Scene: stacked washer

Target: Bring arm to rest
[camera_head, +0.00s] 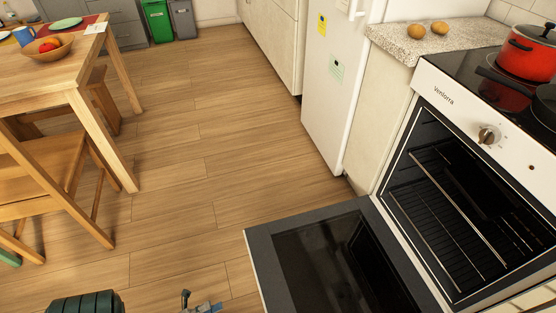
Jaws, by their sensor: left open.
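My left gripper (201,304) shows only in part at the bottom edge of the head view, low over the wooden floor. It is open, and I see nothing between its fingers. Most of it is cut off by the frame edge. It is left of the lowered oven door and apart from it in the picture. My right gripper is not in view. No stacked washer shows.
An oven (462,190) stands at the right with its door (262,258) folded down into the room. A red pot (527,58) is on the hob. A wooden table (40,78) and chair (45,180) stand left. The floor (180,180) between is clear.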

